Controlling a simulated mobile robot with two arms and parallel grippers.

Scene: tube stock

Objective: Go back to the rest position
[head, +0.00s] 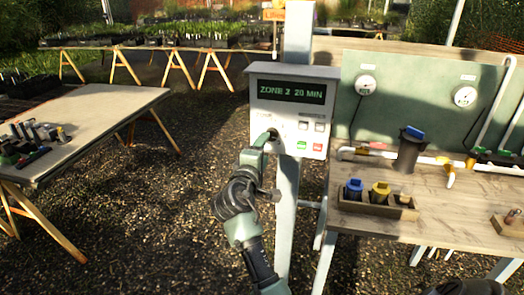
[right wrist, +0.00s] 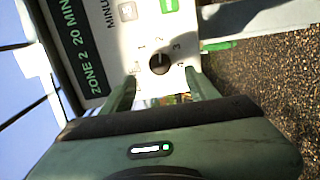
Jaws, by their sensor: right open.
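The control box (head: 290,72) stands on a pale post, its display (head: 291,92) reading "ZONE 2 20 MIN". My right gripper (head: 268,141) is in front of the lower left of the box's face. In the right wrist view, the right gripper (right wrist: 163,88) is open, its two fingers apart on either side of a black round dial (right wrist: 159,63) with numbers around it. Nothing shows between the fingertips but the panel and dial; I cannot tell whether the fingers touch the panel. My left gripper is not in view.
A wooden workbench (head: 450,228) with a green backboard (head: 420,110), pipes and a wooden holder of colored-capped parts stands right. Gravel ground (head: 130,215) lies open between that table and the post.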

